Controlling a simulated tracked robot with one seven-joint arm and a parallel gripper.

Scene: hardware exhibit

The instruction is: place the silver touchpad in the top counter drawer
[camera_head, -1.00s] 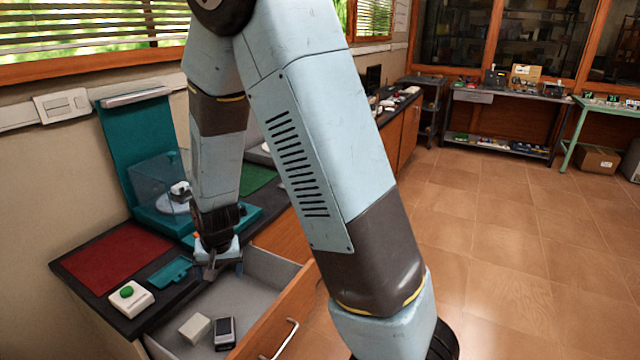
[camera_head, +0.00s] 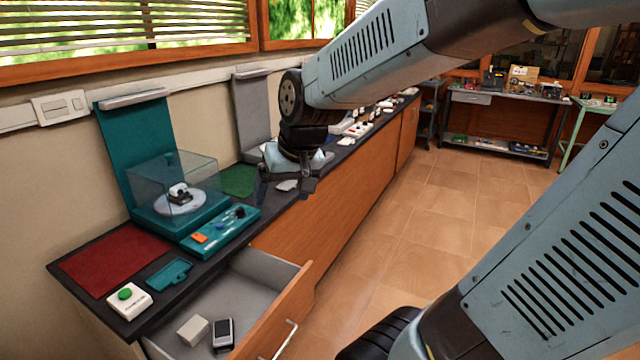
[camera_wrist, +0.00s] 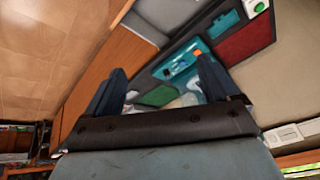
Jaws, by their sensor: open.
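A small pale silver-grey flat piece (camera_head: 287,185), which looks like the touchpad, lies on the dark counter at the green mat's right. My gripper (camera_head: 286,192) is open above it, fingers pointing down on either side. In the wrist view my gripper (camera_wrist: 161,66) shows two spread fingers; a pale shape (camera_wrist: 190,99) partly shows near the right finger. The top counter drawer (camera_head: 272,328) is pulled open at the lower left. A pale block (camera_head: 194,330) and a dark-faced silver device (camera_head: 223,334) lie in its near end. The drawer also shows in the wrist view (camera_wrist: 146,28).
A teal tray (camera_head: 222,231) with small parts and a clear-covered turntable (camera_head: 175,188) stand on the counter. A red mat (camera_head: 115,258), a teal piece (camera_head: 169,274) and a green-button box (camera_head: 129,300) are nearer. The drawer's far end looks clear.

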